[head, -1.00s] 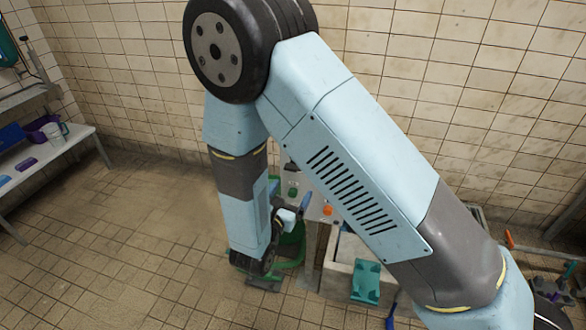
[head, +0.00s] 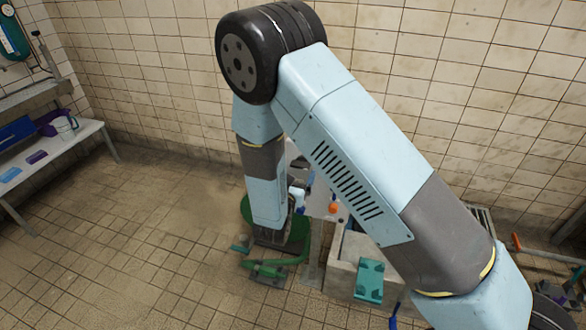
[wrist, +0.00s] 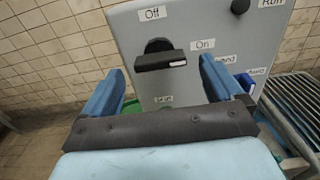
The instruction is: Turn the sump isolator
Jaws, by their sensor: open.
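The isolator is a black rotary handle (wrist: 162,59) on a grey panel (wrist: 120,30) in the wrist view. Its bar lies about level, with a white mark at its right end. An "Off" label sits above it and an "On" label to its upper right. A label below it is too blurred to read surely. My gripper (wrist: 163,82) is open, with one blue finger left and one right of the handle, empty between them. I cannot tell how far the fingertips are from the panel. In the head view my arm hides most of the panel.
A black knob (wrist: 240,6) and a blue part (wrist: 245,82) are at the panel's right. A metal grating (wrist: 298,100) lies right of it. The head view shows a green hose-like object (head: 268,270) on the floor, a concrete trough (head: 343,270) and a bench (head: 90,130) at left.

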